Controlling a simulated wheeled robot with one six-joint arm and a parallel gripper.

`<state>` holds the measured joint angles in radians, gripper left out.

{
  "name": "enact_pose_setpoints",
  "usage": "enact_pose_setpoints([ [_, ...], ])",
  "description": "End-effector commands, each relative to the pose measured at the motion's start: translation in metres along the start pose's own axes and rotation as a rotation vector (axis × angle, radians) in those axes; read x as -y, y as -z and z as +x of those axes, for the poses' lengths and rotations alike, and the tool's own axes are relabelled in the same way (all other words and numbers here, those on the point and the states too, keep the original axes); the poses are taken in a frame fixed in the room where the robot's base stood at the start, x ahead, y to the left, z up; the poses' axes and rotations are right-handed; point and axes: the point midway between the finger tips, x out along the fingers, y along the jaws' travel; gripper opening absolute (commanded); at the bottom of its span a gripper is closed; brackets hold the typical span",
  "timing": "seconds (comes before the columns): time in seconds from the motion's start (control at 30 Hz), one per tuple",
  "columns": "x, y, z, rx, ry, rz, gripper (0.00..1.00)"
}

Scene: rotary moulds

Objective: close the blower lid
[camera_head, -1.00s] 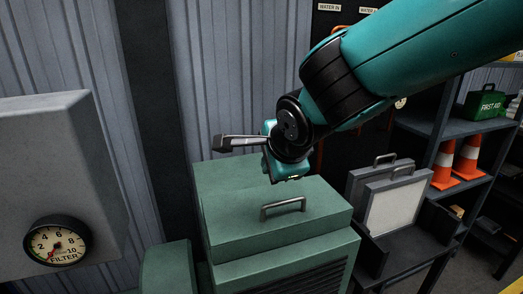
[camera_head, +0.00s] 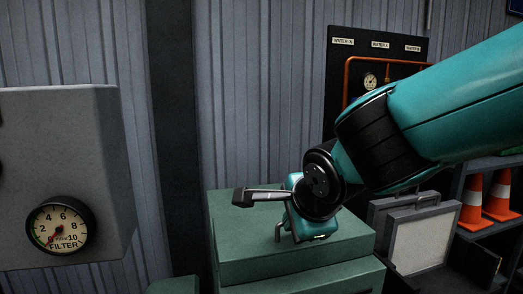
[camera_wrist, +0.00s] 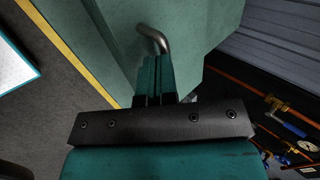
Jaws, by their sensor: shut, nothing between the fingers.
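The blower is a green box, and its lid (camera_head: 345,248) lies flat on top in the head view. The lid's metal handle (camera_head: 278,234) is partly hidden by my gripper (camera_head: 305,238). In the wrist view the curved handle (camera_wrist: 153,38) shows just beyond my fingertips (camera_wrist: 158,62), against the green lid (camera_wrist: 100,40). My gripper is shut and empty, and points down at the lid beside the handle. I cannot tell whether it touches the lid or the handle.
A grey box with a filter gauge (camera_head: 59,229) stands at the left. Grey cases with handles (camera_head: 412,238) stand right of the blower, near a shelf with orange cones (camera_head: 472,200). A water panel (camera_head: 345,42) hangs on the wall behind.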

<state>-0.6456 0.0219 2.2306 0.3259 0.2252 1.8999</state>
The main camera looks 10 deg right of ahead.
Motion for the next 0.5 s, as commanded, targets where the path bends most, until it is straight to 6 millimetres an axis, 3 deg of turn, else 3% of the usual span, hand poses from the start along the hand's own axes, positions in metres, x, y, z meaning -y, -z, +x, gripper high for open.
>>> enact_pose_setpoints([
  [0.37,0.001,0.002,-0.001,-0.001,0.000,0.002,0.00],
  [0.5,0.008,0.002,-0.012,-0.001,0.001,0.003,0.00],
])
